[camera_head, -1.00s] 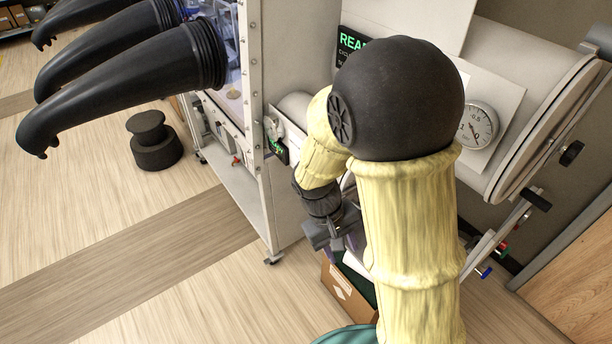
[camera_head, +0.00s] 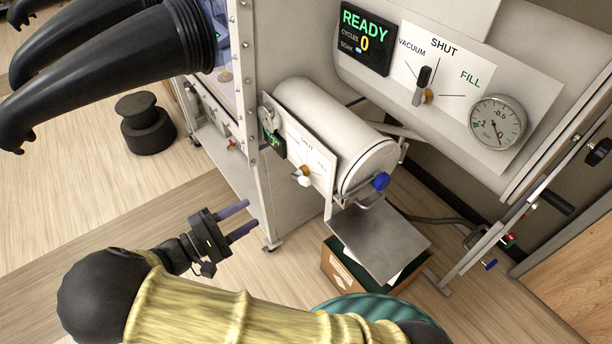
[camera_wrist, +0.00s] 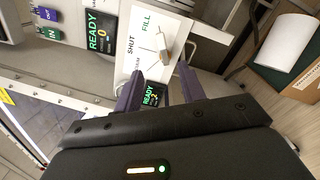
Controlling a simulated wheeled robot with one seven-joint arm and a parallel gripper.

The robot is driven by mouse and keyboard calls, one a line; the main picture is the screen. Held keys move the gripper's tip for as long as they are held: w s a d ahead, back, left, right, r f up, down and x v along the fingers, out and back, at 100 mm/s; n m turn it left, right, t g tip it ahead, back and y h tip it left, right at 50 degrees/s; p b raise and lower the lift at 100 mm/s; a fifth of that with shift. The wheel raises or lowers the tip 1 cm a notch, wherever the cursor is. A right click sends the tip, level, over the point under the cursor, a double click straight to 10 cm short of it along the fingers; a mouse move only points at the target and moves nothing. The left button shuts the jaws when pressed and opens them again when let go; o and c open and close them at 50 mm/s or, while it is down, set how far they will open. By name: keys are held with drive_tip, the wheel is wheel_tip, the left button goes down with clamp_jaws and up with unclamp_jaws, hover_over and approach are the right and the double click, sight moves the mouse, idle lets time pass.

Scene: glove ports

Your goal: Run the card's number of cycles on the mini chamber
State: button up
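The mini chamber (camera_head: 335,125) is a small white cylinder below the large chamber. Its front panel (camera_head: 318,158) carries a valve lever with an orange hub (camera_head: 303,174), and a small green-lit display (camera_head: 275,146) at its left. My gripper (camera_head: 252,215) is open and empty, left of and below this panel and apart from it. In the wrist view, my two purple fingers (camera_wrist: 159,87) are spread. A SHUT/FILL panel (camera_wrist: 145,50) with a lever (camera_wrist: 163,56) shows beyond them, beside a READY display reading 0 (camera_wrist: 100,38). A smaller display (camera_wrist: 153,96) shows between the fingers. I see no readable card.
The large chamber has a READY display, cycles 0 (camera_head: 365,38), a lever (camera_head: 424,86) and a gauge (camera_head: 497,122). A grey plate (camera_head: 380,243) and cardboard box (camera_head: 338,277) are below. Black gloves (camera_head: 110,60) protrude left.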

sight(303, 184)
drive_tip(key=p+x, duration=0.5)
drive_tip(key=x, duration=1.1)
drive_tip(key=shift+d+r, duration=0.1)
drive_tip(key=shift+r, duration=0.05)
drive_tip(key=shift+w+d, duration=0.4)
drive_tip(key=shift+d, duration=0.15)
drive_tip(key=shift+f, duration=0.2)
clamp_jaws()
